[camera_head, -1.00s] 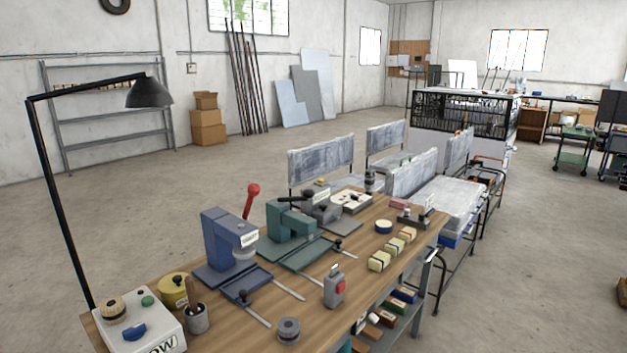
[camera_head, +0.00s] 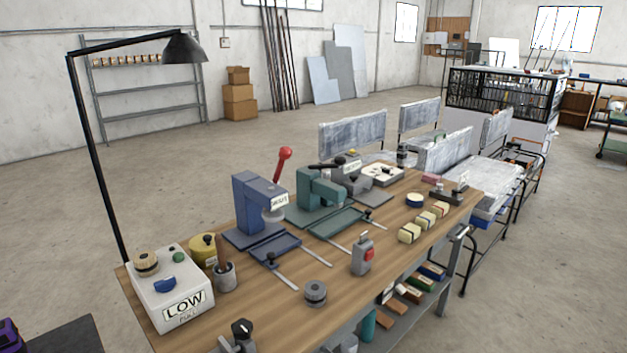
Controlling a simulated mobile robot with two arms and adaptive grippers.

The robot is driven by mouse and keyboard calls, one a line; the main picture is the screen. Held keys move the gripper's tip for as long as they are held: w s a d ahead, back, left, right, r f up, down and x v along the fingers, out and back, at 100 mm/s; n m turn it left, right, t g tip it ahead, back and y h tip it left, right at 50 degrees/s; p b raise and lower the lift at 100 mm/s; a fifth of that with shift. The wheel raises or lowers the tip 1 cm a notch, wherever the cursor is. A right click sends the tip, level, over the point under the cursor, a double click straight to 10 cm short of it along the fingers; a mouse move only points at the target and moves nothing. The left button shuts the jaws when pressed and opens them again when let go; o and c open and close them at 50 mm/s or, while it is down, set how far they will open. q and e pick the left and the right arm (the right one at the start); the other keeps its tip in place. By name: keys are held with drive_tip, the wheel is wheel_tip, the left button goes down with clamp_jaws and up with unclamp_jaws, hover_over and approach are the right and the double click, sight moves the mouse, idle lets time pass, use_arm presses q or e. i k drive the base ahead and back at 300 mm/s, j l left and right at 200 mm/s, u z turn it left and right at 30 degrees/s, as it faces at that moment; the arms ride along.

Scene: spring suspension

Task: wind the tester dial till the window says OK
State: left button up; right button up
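The tester is a white box (camera_head: 160,310) on the near left end of the wooden bench. Its front window (camera_head: 184,304) reads LOW, with smaller lettering below that I cannot read surely. On its top are a ribbed beige round knob (camera_head: 146,263), a blue knob (camera_head: 164,285) and a green button (camera_head: 178,257). Which of these knobs is the dial is not marked. Neither of my grippers is in view, and nothing touches the tester.
A yellow tin (camera_head: 204,251) and a grey cup (camera_head: 225,278) stand right beside the tester. A black lamp (camera_head: 100,170) rises behind it. A blue press (camera_head: 252,205), a green press (camera_head: 318,190) and a grey ribbed knob (camera_head: 316,293) stand farther right. Floor beyond the bench is open.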

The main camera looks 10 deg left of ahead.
sight(166, 284)
drive_tip(key=i+l+u, duration=0.15)
drive_tip(key=u, duration=0.25)
drive_tip(key=i+l+u, duration=0.2)
drive_tip(key=u, duration=0.25)
drive_tip(key=i+l+u, duration=0.1)
drive_tip(key=l+u, duration=0.3)
drive_tip(key=j, duration=0.1)
